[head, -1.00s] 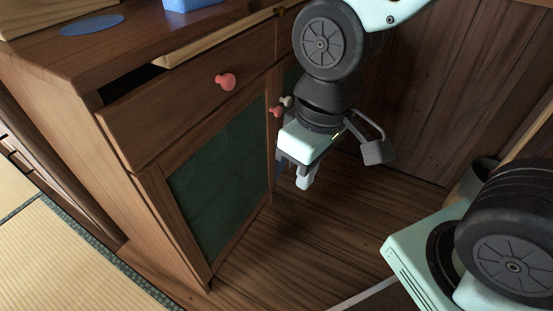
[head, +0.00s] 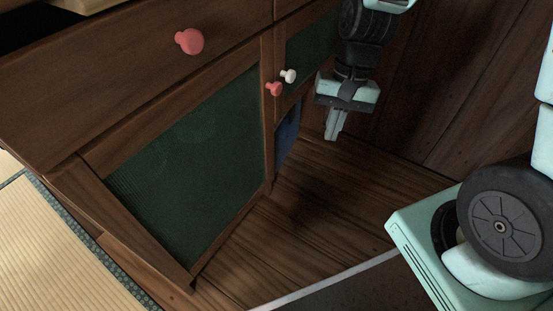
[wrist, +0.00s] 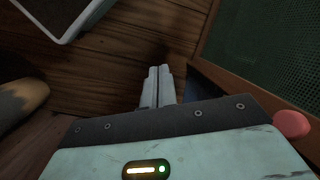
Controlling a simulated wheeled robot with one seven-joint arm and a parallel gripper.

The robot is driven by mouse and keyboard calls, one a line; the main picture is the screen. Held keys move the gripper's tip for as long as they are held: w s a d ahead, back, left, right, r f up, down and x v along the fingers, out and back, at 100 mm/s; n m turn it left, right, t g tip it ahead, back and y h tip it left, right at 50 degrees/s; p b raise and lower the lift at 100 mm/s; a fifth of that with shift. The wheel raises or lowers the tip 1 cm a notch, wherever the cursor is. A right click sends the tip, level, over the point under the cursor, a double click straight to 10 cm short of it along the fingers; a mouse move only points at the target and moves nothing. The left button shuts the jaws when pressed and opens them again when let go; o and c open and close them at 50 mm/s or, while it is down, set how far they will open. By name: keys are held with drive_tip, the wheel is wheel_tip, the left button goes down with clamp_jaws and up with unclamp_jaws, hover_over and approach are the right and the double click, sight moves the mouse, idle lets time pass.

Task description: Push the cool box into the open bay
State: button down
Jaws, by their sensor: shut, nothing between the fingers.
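A dark blue face (head: 288,135) shows low in the cabinet's right part, below a small green door panel with a white knob. It looks like the cool box, but most of it is hidden by the cabinet frame and I cannot tell how deep it sits. In the wrist view a dark blue strip (wrist: 207,88) shows just right of the fingers. My gripper (head: 334,134) is shut and empty, pointing down in front of the cabinet's right part, right of the blue face. Its fingers (wrist: 157,84) are together in the wrist view. I cannot tell whether they touch the blue face.
The wooden cabinet (head: 110,85) has a drawer with a red knob (head: 190,41) and a green-panelled door (head: 195,165). A smaller red knob (head: 274,89) and the white knob (head: 289,76) stick out near my gripper. Wood floor (head: 320,215) is clear in front; a plank wall stands behind.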

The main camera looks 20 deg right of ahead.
drive_tip(key=w+d+f+n+t+y+b, duration=0.1)
drive_tip(key=w+f+n+t+y, duration=0.35)
drive_tip(key=f+n, duration=0.6)
drive_tip(key=w+d+f+n+t+y, duration=0.1)
drive_tip(key=w+f+n+t+y, duration=0.3)
drive_tip(key=f+n, duration=0.65)
drive_tip(key=w+d+f+n+t+y+b, duration=0.1)
drive_tip(key=w+f+n+t+y, duration=0.35)
drive_tip(key=f+n, duration=0.65)
drive_tip(key=w+a+h+b, duration=0.1)
drive_tip(key=w+a+b, duration=0.4)
drive_tip(key=w+a, duration=0.2)
drive_tip(key=shift+w+a+r+n+h, duration=0.25)
drive_tip(key=shift+a+r+n+h, duration=0.15)
drive_tip(key=shift+a, duration=0.1)
